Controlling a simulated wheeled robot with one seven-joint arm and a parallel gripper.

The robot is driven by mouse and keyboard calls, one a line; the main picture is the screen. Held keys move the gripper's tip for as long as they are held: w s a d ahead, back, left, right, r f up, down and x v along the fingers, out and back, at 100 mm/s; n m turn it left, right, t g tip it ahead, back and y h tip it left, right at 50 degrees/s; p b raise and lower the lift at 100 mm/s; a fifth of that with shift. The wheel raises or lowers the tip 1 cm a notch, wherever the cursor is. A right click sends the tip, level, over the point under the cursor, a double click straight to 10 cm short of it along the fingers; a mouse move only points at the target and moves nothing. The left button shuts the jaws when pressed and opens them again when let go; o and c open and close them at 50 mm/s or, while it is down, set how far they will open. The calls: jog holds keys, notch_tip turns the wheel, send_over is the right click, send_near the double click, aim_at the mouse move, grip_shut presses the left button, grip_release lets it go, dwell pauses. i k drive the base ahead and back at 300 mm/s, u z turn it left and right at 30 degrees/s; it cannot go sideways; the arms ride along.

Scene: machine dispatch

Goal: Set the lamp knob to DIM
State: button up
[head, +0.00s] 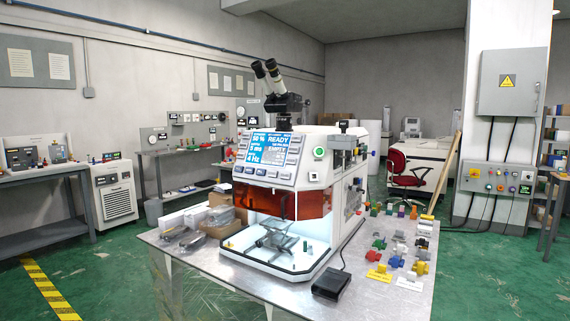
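The machine (318,205) is a white benchtop unit with a binocular eyepiece (266,72) on top. It stands on a metal table in the middle of the head view. Its blue display (268,147) reads 50 %, 5 ms, 4 Hz, READY and EMPTY. A green round button (319,152) and a small dark control (313,176) are on the front to the right of the display. More small controls show on its right side. I cannot tell which one is the lamp knob, and no DIM mark is readable. My gripper is not in view.
The table (400,300) carries a black pedal (331,284) at the front and several coloured small parts at the right. White boxes (195,216) lie at the left. An orange shield (265,197) covers the lit work chamber. Green floor is open at the left front.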

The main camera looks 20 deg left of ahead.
aim_at(349, 156)
jog(key=u, duration=0.7)
jog(key=i, duration=1)
jog(key=z, duration=0.05)
